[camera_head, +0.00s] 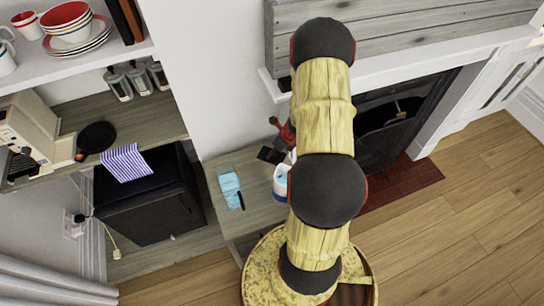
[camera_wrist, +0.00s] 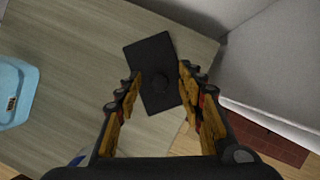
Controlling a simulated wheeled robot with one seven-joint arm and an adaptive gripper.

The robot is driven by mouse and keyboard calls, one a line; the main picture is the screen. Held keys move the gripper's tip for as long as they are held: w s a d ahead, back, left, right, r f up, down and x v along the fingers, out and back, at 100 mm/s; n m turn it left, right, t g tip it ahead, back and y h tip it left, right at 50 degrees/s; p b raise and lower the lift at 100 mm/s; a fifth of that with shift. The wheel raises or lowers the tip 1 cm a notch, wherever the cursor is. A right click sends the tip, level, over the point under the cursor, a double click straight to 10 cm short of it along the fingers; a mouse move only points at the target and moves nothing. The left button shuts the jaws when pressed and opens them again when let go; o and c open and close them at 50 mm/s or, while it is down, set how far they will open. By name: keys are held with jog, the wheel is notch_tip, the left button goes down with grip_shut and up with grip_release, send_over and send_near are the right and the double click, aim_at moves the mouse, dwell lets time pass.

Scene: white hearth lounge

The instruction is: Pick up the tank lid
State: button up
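My gripper (camera_wrist: 158,74) is open and empty in the wrist view. My arm hides most of the gripper in the head view.
A light blue item (camera_head: 230,188) with a dark pen-like thing lies left on the table (camera_head: 250,208). A white and blue container (camera_head: 281,182) stands beside my arm. The wall and fireplace (camera_head: 400,110) border the table. A round yellow-brown top (camera_head: 258,285) is in front.

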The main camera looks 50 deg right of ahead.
jog(key=shift+c, duration=1.2)
grip_shut()
jog(key=shift+r, duration=0.1)
